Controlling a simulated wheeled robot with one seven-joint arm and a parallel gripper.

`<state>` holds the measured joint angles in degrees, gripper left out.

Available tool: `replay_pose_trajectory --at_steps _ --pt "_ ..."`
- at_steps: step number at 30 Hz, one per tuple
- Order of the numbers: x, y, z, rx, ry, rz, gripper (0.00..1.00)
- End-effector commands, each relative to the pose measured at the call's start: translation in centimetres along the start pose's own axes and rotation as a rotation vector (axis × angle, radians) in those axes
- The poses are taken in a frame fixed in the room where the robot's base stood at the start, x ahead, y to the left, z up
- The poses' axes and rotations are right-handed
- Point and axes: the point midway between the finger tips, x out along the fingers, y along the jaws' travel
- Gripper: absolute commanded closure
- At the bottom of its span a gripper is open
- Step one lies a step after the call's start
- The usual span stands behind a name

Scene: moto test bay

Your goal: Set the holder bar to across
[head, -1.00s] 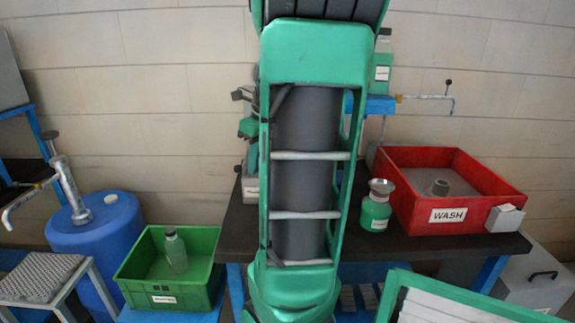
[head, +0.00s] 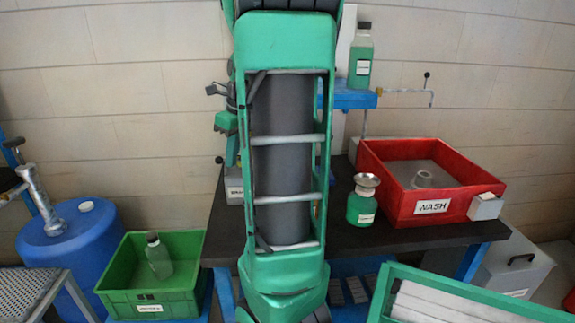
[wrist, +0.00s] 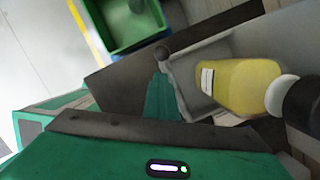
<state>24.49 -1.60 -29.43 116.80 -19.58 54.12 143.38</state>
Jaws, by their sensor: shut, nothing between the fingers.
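I cannot make out the holder bar for certain. My gripper (wrist: 160,130) shows as a green body with a dark edge at the bottom of the wrist view.
A yellow container (wrist: 240,86) lies right in the wrist view. On the dark bench (head: 400,238) are a red WASH bin (head: 400,208) and a green jar (head: 361,207). A green bottle (head: 361,55) stands on a blue shelf. A green crate (head: 150,296) and blue drum (head: 75,245) are left.

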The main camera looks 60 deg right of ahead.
Motion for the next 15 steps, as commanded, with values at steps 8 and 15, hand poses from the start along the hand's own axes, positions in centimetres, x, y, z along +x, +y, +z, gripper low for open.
replay_pose_trajectory --at_steps 8,15 --pt "-0.07 -0.09 0.42 -0.006 -0.009 -0.006 1.00" --pt "-0.04 0.55 -0.02 -0.003 -0.010 -0.006 1.00"
